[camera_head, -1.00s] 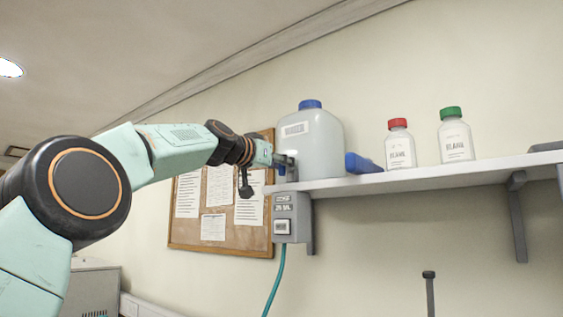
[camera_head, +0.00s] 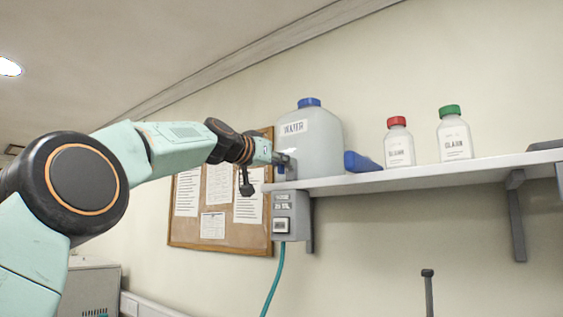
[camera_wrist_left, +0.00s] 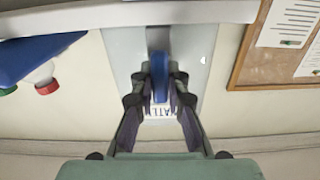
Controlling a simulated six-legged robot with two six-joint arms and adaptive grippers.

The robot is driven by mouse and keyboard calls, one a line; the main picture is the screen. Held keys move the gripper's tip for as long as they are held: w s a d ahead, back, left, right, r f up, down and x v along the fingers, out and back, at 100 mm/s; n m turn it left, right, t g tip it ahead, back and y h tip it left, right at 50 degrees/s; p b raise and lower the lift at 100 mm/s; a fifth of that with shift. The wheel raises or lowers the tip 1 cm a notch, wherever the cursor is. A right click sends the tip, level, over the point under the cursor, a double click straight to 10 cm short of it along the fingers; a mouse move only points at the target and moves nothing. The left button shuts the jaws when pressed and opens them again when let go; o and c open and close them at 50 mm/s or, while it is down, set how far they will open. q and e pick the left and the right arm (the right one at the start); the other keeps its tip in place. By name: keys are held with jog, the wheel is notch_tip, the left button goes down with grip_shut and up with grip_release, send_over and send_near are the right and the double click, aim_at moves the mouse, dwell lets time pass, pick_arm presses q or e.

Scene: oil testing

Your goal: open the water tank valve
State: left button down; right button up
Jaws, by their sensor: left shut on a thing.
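The water tank (camera_head: 318,150) is a pale, translucent jug with a blue cap (camera_head: 309,102), standing upright at the left end of the wall shelf. My left gripper (camera_head: 287,165) reaches in from the left to the low left side of the tank. In the left wrist view, which is upside down, a blue valve handle (camera_wrist_left: 158,82) lies between the fingers of my left gripper (camera_wrist_left: 160,90), and they are shut on it. The tank body (camera_wrist_left: 125,55) is behind it. In the head view the gripper and tank hide the valve. My right gripper is not in view.
The shelf (camera_head: 420,175) also holds a blue object (camera_head: 362,162), a red-capped bottle (camera_head: 399,150) and a green-capped bottle (camera_head: 454,138). A grey box (camera_head: 291,217) with a teal hose (camera_head: 274,280) hangs below the shelf's left end. A cork board (camera_head: 220,235) is on the wall behind my arm.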

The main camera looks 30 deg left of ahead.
pick_arm(q)
jog(key=shift+f, duration=0.1)
jog(key=c, duration=1.3)
grip_release()
